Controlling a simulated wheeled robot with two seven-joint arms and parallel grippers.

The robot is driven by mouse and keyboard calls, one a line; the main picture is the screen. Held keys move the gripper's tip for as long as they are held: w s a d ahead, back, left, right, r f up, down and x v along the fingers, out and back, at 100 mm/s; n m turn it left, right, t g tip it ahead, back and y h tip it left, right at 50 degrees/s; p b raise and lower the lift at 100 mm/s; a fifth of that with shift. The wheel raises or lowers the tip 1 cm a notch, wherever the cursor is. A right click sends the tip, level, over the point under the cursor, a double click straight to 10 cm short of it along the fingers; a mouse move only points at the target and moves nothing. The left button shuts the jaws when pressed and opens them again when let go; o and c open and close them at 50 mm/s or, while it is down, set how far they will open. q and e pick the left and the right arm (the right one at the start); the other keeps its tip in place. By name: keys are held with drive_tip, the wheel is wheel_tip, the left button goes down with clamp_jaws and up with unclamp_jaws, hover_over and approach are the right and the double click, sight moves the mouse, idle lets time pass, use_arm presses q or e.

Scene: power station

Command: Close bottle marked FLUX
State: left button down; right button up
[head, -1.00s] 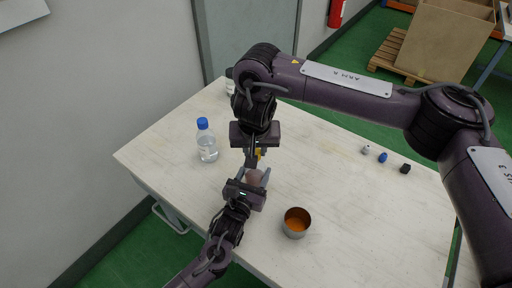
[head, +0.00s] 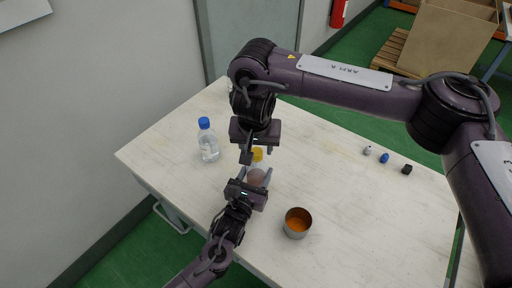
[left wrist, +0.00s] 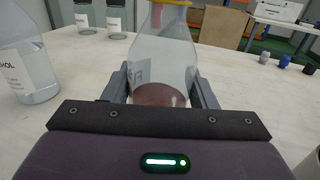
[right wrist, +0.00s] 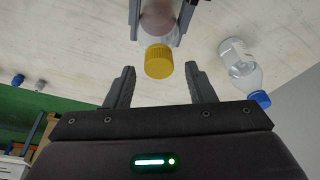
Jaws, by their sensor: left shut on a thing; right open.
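My left gripper (head: 255,181) is shut on a clear bottle (left wrist: 164,60) with reddish-brown contents, held upright. Its label shows only from behind in the left wrist view, so I cannot read FLUX on it. A yellow cap (right wrist: 158,62) sits on the bottle's mouth; its lower edge also shows at the top of the left wrist view (left wrist: 172,3). I cannot tell how tight the cap is. My right gripper (right wrist: 161,85) is open and empty just above the cap, its fingers spread on either side and apart from it.
A blue-capped clear bottle (head: 208,147) stands left on the table. A metal cup (head: 298,223) with orange inside stands at the front. Small grey (head: 367,150), blue (head: 384,158) and black (head: 407,169) pieces lie at the right. Two bottles (left wrist: 117,18) stand at the back.

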drive_tip(key=shift+r, duration=1.85)
drive_tip(key=shift+c, duration=0.4)
